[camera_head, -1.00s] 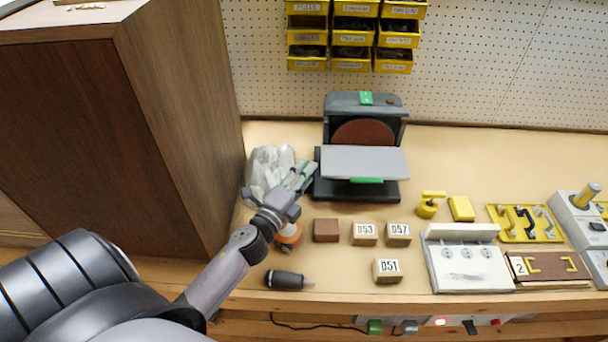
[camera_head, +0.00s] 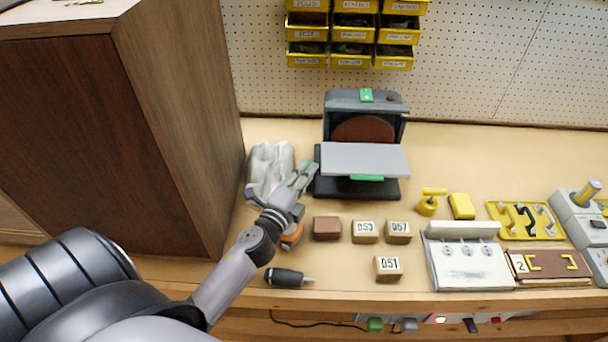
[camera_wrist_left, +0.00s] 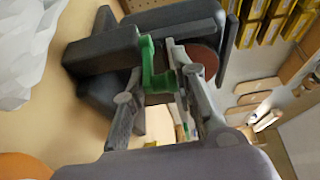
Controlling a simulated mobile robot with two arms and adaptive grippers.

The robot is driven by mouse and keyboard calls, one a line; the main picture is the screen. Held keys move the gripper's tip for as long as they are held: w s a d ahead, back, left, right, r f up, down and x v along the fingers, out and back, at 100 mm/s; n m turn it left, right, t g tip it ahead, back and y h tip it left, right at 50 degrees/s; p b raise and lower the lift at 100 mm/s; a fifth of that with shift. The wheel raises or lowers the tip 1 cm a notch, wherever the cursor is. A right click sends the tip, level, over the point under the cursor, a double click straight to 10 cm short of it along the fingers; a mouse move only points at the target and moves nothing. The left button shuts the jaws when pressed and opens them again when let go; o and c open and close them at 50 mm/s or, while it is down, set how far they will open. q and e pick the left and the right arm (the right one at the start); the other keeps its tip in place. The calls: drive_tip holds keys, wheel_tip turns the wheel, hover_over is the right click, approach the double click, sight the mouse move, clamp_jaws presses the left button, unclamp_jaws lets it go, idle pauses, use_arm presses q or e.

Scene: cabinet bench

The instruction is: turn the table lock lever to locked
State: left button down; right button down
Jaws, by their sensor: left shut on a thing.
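The disc sander stands at the back of the bench, with a grey table (camera_head: 365,159) in front of its brown disc (camera_head: 363,130). In the left wrist view, a green lever (camera_wrist_left: 149,66) sits at the side of the sander's dark body (camera_wrist_left: 105,52). My left gripper (camera_head: 305,174) is at the left side of the sander table. In the left wrist view its two fingers (camera_wrist_left: 158,78) are closed on the green lever. In the head view the gripper hides the lever. I cannot read any lock marking. My right gripper is not in view.
A crumpled pale bag (camera_head: 268,165) lies left of the gripper. An orange item (camera_head: 292,237) is partly under my wrist. A dark-handled tool (camera_head: 288,278) and several wooden blocks (camera_head: 365,231) lie in front. A tall brown cabinet (camera_head: 110,130) stands left.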

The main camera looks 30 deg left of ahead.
use_arm(q)
drive_tip(key=shift+w+r+n+y, duration=0.25)
drive_tip(key=shift+r+n+y, duration=0.05)
drive_tip(key=shift+r+y, duration=0.25)
drive_tip(key=c, duration=1.5)
unclamp_jaws()
drive_tip(key=shift+s+f, duration=0.1)
drive_tip(key=shift+d+f, duration=0.1)
drive_tip(key=s, duration=0.4)
drive_tip(key=s+d, duration=0.1)
drive_tip(key=s, duration=0.3)
drive_tip(key=s+d, duration=0.1)
drive_tip(key=s, duration=0.3)
